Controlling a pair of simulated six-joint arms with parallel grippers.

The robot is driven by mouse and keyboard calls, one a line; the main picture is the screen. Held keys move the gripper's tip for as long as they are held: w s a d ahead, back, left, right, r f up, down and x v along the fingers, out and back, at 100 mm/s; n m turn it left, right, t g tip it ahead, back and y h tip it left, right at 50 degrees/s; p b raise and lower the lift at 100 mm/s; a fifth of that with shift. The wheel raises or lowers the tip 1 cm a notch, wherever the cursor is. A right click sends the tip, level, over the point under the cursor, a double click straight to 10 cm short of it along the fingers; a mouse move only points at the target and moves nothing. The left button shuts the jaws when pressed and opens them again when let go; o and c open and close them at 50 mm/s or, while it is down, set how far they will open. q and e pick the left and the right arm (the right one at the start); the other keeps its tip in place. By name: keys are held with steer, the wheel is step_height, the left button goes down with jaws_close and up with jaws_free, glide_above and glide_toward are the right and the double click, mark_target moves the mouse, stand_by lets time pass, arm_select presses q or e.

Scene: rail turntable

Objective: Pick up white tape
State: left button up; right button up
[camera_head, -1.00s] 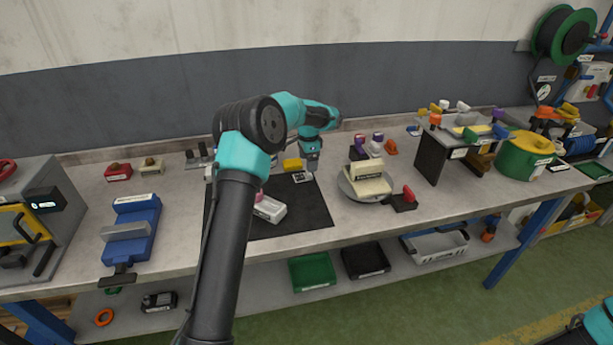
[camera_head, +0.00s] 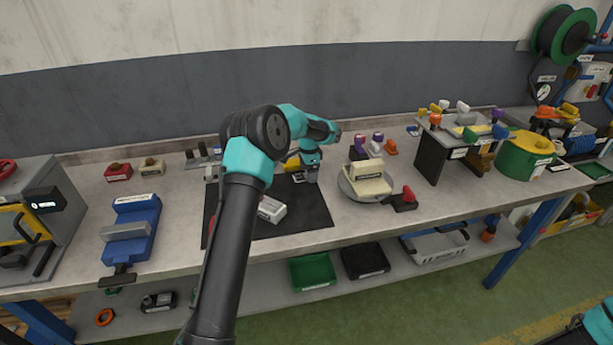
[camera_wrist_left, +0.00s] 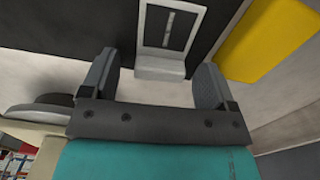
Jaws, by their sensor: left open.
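My left gripper (camera_head: 312,178) is open, low over the back part of the black mat (camera_head: 300,215). In the left wrist view its two fingers (camera_wrist_left: 158,64) stand apart, with a pale grey-white piece with a dark panel (camera_wrist_left: 165,67) in the gap ahead of them. The same small white piece (camera_head: 300,177) shows beside the gripper in the head view, partly hidden. I cannot tell for sure that it is the white tape. The fingers do not visibly grip it.
A yellow block (camera_head: 291,164) lies just behind the gripper. A white box (camera_head: 271,209) lies on the mat, partly behind my left arm. A round turntable (camera_head: 349,190) with a cream block stands to the right. A blue vise-like fixture (camera_head: 133,228) stands left.

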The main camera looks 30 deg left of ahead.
arm_select(q)
steer(key=c, duration=1)
steer(key=shift+r, duration=1.6)
steer(key=shift+s+d+r, duration=0.1)
steer(key=shift+s+r, duration=0.1)
steer(key=s+d, duration=0.2)
steer(key=s, duration=0.2)
steer(key=s+d+r, duration=0.1)
steer(key=s+d, duration=0.2)
steer(key=s, duration=0.2)
steer(key=s+d, duration=0.3)
steer(key=s, duration=0.1)
steer(key=shift+s+d+r, duration=0.1)
steer(key=shift+s+r, duration=0.05)
steer(key=shift+r, duration=0.05)
